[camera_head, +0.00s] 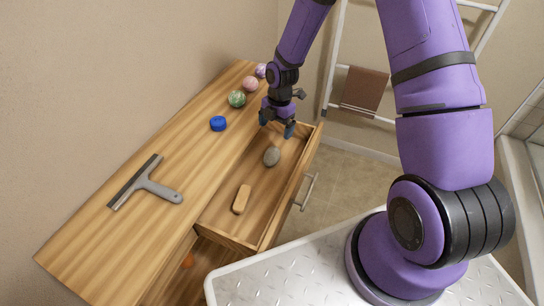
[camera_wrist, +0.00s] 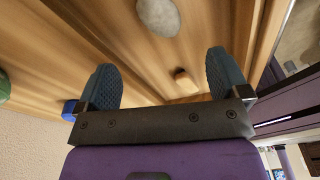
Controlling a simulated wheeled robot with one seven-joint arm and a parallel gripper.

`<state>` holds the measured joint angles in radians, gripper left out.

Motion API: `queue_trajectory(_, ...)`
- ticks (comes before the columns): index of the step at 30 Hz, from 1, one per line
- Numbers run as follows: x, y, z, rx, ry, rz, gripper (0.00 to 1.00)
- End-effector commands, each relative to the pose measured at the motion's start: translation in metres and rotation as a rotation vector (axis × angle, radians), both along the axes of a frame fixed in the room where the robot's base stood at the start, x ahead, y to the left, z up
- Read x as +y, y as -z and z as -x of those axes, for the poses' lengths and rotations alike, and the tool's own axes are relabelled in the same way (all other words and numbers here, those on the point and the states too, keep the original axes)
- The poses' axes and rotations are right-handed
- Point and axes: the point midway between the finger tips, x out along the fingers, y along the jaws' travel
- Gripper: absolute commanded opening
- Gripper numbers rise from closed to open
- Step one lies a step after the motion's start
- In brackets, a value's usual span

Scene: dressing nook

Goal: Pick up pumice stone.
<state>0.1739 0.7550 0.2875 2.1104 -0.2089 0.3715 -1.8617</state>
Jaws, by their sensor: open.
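The pumice stone is likely the grey, speckled oval stone (camera_head: 272,156) lying in the open top drawer (camera_head: 226,233), toward its far end. In the wrist view the stone (camera_wrist: 158,16) shows at the top edge, partly cut off, beyond the space between the fingers. My gripper (camera_head: 277,125) is above the far end of the drawer, pointing down, with the stone a little nearer the camera. In the wrist view my gripper (camera_wrist: 162,68) has its two blue-grey fingers wide apart with nothing between them. The gripper and stone are apart.
A tan block (camera_head: 241,199) lies nearer in the same drawer. On the dresser top (camera_head: 95,240) are a squeegee (camera_head: 150,184), a blue puck (camera_head: 218,123), a green ball (camera_head: 236,99) and a pink ball (camera_head: 250,83).

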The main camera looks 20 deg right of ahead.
Motion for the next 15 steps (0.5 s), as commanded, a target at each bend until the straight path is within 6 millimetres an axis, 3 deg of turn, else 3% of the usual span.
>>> queue_trajectory(15, 0.009, 0.058, 0.005, 0.006, -0.036, -0.013, 0.94)
